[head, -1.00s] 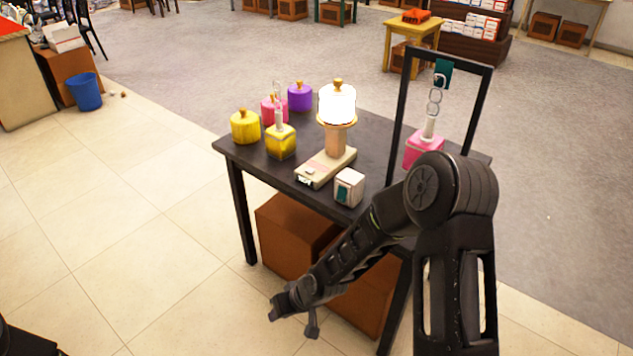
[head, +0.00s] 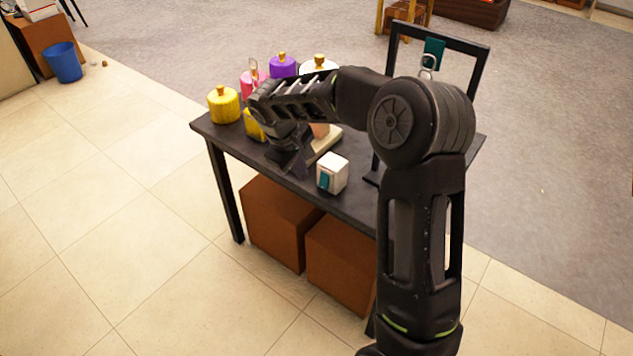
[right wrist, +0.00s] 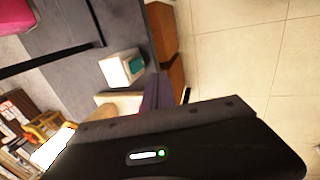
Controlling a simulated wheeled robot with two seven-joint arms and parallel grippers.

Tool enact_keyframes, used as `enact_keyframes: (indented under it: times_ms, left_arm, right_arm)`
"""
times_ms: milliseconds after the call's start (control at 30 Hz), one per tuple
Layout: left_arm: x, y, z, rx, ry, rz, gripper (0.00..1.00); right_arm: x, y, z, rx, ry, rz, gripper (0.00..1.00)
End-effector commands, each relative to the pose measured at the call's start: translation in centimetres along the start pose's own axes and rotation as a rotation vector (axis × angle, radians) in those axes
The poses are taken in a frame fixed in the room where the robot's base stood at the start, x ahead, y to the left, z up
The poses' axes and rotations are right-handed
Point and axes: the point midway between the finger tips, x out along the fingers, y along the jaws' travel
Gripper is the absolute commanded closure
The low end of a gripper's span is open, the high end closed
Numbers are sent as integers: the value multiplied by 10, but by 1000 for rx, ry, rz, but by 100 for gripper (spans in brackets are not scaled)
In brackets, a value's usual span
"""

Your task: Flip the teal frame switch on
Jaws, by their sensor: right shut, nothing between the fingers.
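The switch is a small white box (head: 333,168) with a teal frame (head: 325,181) on its front-left face. It stands near the table's front edge. In the right wrist view the white box (right wrist: 118,70) and its teal patch (right wrist: 137,64) show left of centre. The rocker's position is too small to tell. My right gripper (head: 288,163) is shut and empty, pointing down over the front of the table, left of the switch and apart from it. Its dark finger (right wrist: 156,92) shows close beside the box in the right wrist view. My left gripper is not in view.
The dark table (head: 250,153) holds a beige lamp base (head: 327,140), mostly hidden behind my arm, and yellow (head: 224,105), pink and purple (head: 283,66) lidded pots. A black upright frame (head: 480,70) with a teal tag stands at right. Brown boxes (head: 280,220) sit beneath.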

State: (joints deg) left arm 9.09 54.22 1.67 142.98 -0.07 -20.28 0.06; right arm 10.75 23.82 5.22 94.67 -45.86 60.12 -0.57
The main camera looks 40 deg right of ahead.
Motion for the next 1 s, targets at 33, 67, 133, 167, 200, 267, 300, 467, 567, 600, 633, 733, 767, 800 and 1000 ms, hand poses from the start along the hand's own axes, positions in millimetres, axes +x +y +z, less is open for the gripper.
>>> enact_keyframes:
  times_ms: [33, 67, 133, 167, 200, 267, 300, 467, 567, 600, 633, 733, 767, 800, 1000]
  left_arm:
    - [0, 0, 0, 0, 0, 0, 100]
    - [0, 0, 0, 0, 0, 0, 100]
    - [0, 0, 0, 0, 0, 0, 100]
    - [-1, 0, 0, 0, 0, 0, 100]
    - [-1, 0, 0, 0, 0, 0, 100]
    - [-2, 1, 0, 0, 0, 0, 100]
    - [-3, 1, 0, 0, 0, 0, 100]
    - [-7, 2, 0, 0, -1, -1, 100]
    - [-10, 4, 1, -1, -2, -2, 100]
    - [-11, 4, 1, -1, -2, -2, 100]
    - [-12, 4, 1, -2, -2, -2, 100]
    - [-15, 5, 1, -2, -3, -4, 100]
    - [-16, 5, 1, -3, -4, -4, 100]
    - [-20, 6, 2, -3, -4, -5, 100]
    - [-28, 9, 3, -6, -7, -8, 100]
  right_arm:
    - [0, 0, 0, 0, 0, 0, 100]
    - [1, 0, 0, 0, 0, -1, 100]
    - [2, 0, 0, 0, 0, -1, 100]
    - [4, 0, 0, 0, 0, -1, 100]
    - [6, 0, 0, 0, 0, -1, 100]
    - [11, 0, 0, 0, -1, -1, 100]
    - [15, 0, 0, 0, -2, -1, 100]
    - [39, 0, 0, -1, -3, -3, 100]
    - [59, 0, 1, 1, -4, -4, 100]
    - [67, -1, 1, -1, -4, -3, 100]
    - [73, -1, 1, -1, -3, -4, 100]
    - [94, -1, 1, 0, -4, -4, 100]
    - [99, -1, 1, 0, -2, -4, 100]
    - [102, 5, 0, 3, -1, -2, 100]
    - [114, 29, 0, 2, 0, -2, 100]
